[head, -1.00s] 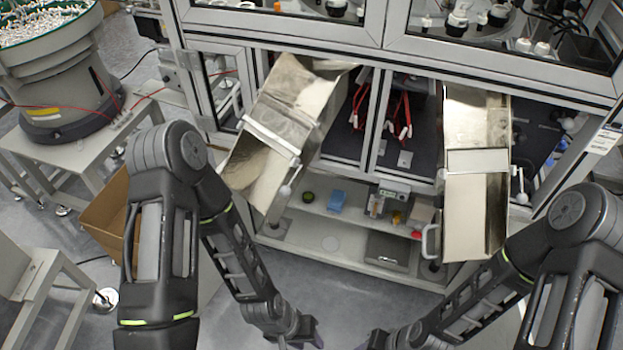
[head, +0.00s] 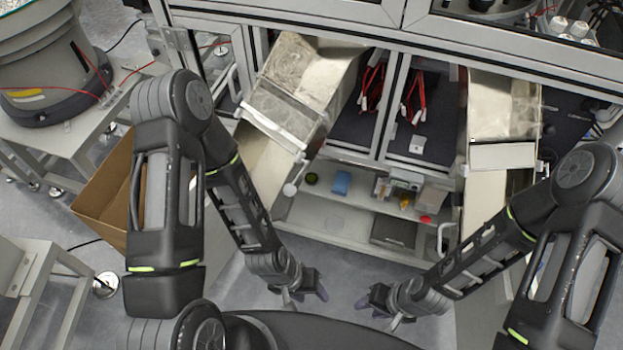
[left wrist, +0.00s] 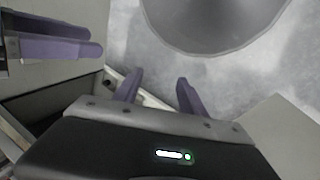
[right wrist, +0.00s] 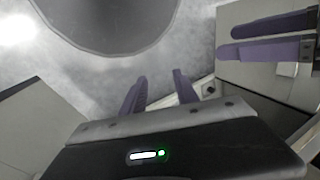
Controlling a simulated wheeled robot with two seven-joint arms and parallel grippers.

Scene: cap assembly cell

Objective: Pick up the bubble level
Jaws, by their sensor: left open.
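A small round dark thing with a yellow-green top (head: 311,178) sits at the left of the upper shelf in the head view. It looks like the bubble level, but it is too small to be sure. My left gripper (head: 308,293) is open and empty in front of the cabinet, well below and apart from it. My right gripper (head: 374,303) faces it from the right, empty, its fingers apart. The wrist views show the left fingers (left wrist: 158,92) and right fingers (right wrist: 158,92) spread over floor, with nothing between them. The level is not seen in either wrist view.
The shelf (head: 350,212) also holds a blue block (head: 341,183), a small grey device (head: 401,182), and a red item (head: 426,218). Metal chutes (head: 290,95) and (head: 502,110) jut out on both sides. A cardboard box (head: 105,195) stands left. Floor before the cabinet is clear.

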